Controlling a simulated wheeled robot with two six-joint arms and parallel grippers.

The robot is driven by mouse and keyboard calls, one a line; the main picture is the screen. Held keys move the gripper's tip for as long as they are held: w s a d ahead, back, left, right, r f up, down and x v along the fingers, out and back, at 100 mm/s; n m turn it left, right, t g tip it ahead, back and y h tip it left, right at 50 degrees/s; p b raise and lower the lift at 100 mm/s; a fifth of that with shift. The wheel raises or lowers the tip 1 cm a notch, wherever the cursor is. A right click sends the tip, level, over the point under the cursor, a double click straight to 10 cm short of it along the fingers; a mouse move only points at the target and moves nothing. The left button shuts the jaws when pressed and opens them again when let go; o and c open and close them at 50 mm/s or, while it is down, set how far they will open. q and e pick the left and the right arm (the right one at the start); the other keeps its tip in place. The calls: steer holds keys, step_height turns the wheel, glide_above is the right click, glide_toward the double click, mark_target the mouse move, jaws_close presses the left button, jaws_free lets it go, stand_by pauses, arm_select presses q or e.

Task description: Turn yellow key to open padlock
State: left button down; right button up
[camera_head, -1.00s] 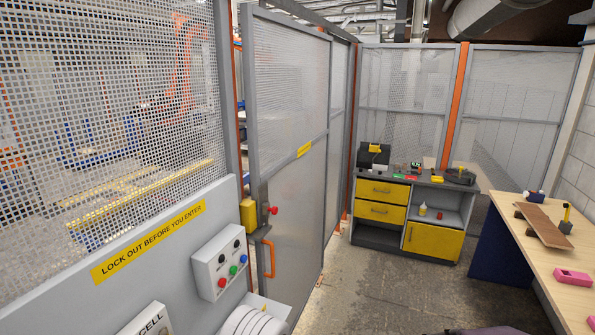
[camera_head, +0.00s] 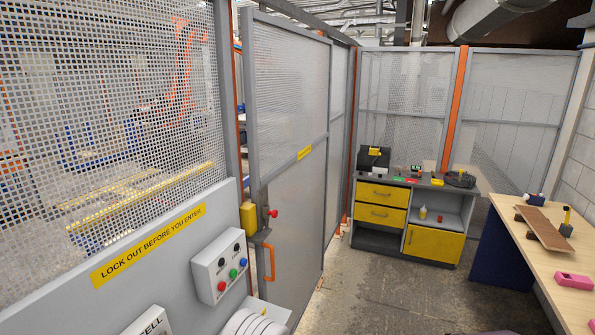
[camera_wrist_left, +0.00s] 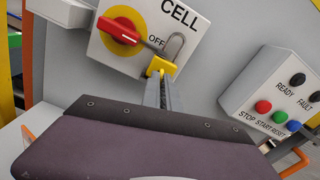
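In the left wrist view a yellow padlock body (camera_wrist_left: 162,65) hangs on its grey shackle (camera_wrist_left: 176,45) under the word OFF on the CELL switch box (camera_wrist_left: 108,45). The red switch handle (camera_wrist_left: 118,30) sits on a yellow disc to its left. My left gripper (camera_wrist_left: 162,78) reaches up to the padlock's lower side, its two fingers nearly together. A small yellow bit, seemingly the key, shows between the fingertips; most of it is hidden. Whether the shackle is open cannot be told. In the head view only a corner of the switch box (camera_head: 150,323) shows. My right gripper is in neither view.
A button box (camera_head: 218,264) is mounted right of the switch box. The gate (camera_head: 295,190) has an orange handle (camera_head: 269,263) and a red knob. A yellow-drawer cabinet (camera_head: 410,215) stands at the back, a wooden table (camera_head: 540,255) at the right. The floor between is clear.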

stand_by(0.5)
arm_select(q)
steer(key=shift+r+m+p, duration=0.1)
steer(key=shift+m+p, duration=0.55)
steer(key=shift+m, duration=0.55)
steer(key=c, duration=1.9)
jaws_free()
steer(key=shift+m, duration=0.3)
steer(key=o, duration=0.4)
steer(key=shift+c, duration=0.2)
